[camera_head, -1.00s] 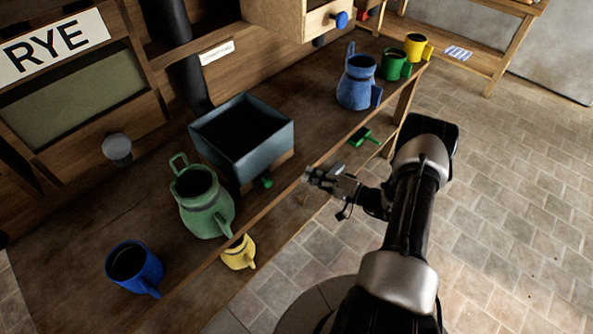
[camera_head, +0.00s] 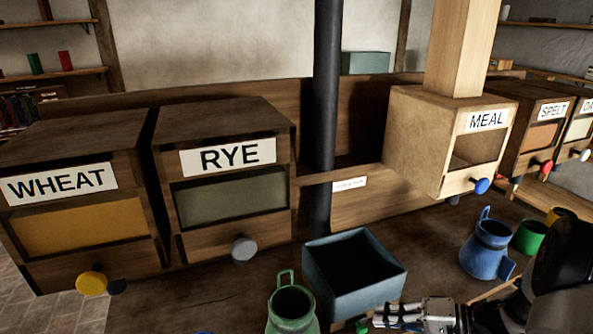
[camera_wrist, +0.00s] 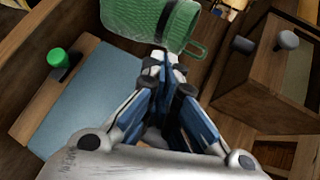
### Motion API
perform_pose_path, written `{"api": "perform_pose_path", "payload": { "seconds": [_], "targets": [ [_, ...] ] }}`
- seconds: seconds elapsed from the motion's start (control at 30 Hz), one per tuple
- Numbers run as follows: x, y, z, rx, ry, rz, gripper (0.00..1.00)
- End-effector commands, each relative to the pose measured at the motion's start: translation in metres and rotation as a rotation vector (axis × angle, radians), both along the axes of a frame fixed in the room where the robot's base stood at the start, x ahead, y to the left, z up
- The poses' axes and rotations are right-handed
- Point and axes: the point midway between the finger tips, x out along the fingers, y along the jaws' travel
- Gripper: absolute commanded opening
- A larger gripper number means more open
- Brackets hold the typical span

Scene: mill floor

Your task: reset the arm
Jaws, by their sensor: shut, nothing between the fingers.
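My gripper (camera_head: 385,316) shows at the bottom of the head view, in front of the blue-grey open box (camera_head: 325,278), with my arm reaching in from the lower right. Its fingers are closed together and hold nothing. In the wrist view my gripper (camera_wrist: 163,66) has its fingertips together, pointing toward a green jug (camera_wrist: 150,20). I cannot tell from this view how far apart they are. The green jug also shows in the head view (camera_head: 291,308), left of the gripper and cut off by the lower edge.
A blue jug (camera_head: 488,246) and a green mug (camera_head: 530,237) stand on the bench at right, near my arm. The bins labelled WHEAT (camera_head: 70,215), RYE (camera_head: 225,190) and MEAL (camera_head: 440,140) line the back. A dark pipe (camera_head: 327,90) rises behind the box.

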Motion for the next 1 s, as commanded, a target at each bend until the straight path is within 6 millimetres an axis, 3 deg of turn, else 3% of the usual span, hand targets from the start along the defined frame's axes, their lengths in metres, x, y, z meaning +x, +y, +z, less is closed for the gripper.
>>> {"api": "perform_pose_path", "payload": {
  "seconds": [0.03,0.2,0.43,0.7,1.0],
  "targets": [
    [-0.008,0.017,0.022,-0.053,0.024,0.06,0.0],
    [-0.05,0.059,0.069,-0.237,0.131,0.202,0.0],
    [-0.115,0.091,0.114,-0.54,0.204,0.288,0.0],
    [-0.184,0.093,0.149,-0.903,0.161,0.233,0.0],
    [-0.225,0.075,0.172,-1.152,-0.003,0.055,0.0]
  ]
}}
